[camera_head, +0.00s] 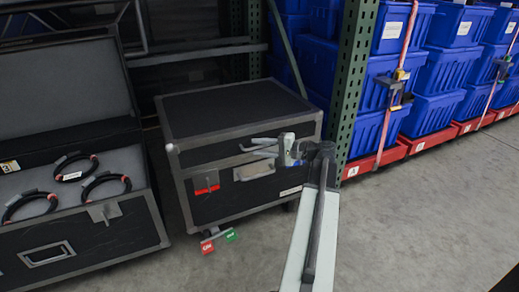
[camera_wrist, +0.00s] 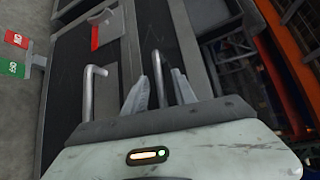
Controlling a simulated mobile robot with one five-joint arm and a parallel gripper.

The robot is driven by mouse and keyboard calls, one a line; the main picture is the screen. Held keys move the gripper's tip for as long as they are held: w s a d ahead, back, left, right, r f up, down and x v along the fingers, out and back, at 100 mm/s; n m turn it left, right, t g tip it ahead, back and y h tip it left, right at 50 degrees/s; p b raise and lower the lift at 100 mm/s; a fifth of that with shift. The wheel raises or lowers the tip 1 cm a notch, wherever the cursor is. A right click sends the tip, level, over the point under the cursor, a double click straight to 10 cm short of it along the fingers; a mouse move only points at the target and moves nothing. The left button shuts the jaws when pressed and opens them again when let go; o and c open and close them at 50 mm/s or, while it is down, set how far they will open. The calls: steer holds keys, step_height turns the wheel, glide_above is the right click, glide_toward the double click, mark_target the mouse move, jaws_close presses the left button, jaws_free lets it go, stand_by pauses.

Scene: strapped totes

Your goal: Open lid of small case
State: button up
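The small case (camera_head: 215,165) is black with grey metal edging, and its lid (camera_head: 235,105) is down. A red latch or tag (camera_head: 206,186) is on its front, left of a pale metal plate or handle (camera_head: 255,171). My gripper (camera_head: 250,148) is at the upper front of the case, its fingers apart. In the wrist view, a curved metal bar (camera_wrist: 158,72) shows between the fingers (camera_wrist: 160,92); contact cannot be told. A second metal bar (camera_wrist: 89,92) lies left of the fingers.
A larger open case (camera_head: 80,240) with several cable rings stands at left. A green rack post (camera_head: 350,85) rises right of the small case. Blue totes (camera_head: 430,75) stand on red bases at right. Floor (camera_head: 430,220) at lower right is clear.

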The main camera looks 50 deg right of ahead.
steer(key=shift+w+a, duration=0.15)
steer(key=shift+w, duration=0.15)
jaws_close()
steer(key=shift+s, duration=0.1)
stand_by(1.0)
